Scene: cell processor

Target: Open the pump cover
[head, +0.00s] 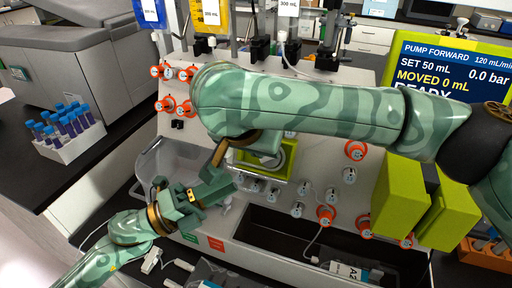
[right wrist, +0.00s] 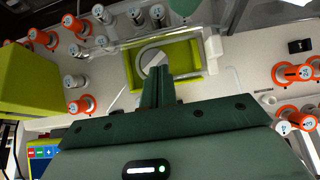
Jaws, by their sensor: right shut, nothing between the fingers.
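The pump (head: 288,158) has a lime-green frame around a pale round part and sits in the panel's middle, partly hidden by my right arm in the head view. In the right wrist view the pump (right wrist: 194,51) is just beyond my right gripper (right wrist: 158,72). That gripper is shut and empty, its fingertips overlapping the pump's middle in the picture; contact cannot be told. A clear panel, seemingly the cover (right wrist: 108,46), shows along the frame; its angle is unclear. My left gripper (head: 213,188) is left of and below the pump; its jaws cannot be read.
Orange-ringed knobs (head: 355,150) and grey valves surround the pump. Two lime-green blocks (head: 400,190) stand out at right, below a screen (head: 450,65) reading PUMP FORWARD. A rack of blue-capped tubes (head: 70,140) stands left. A dark open recess (head: 280,228) lies below.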

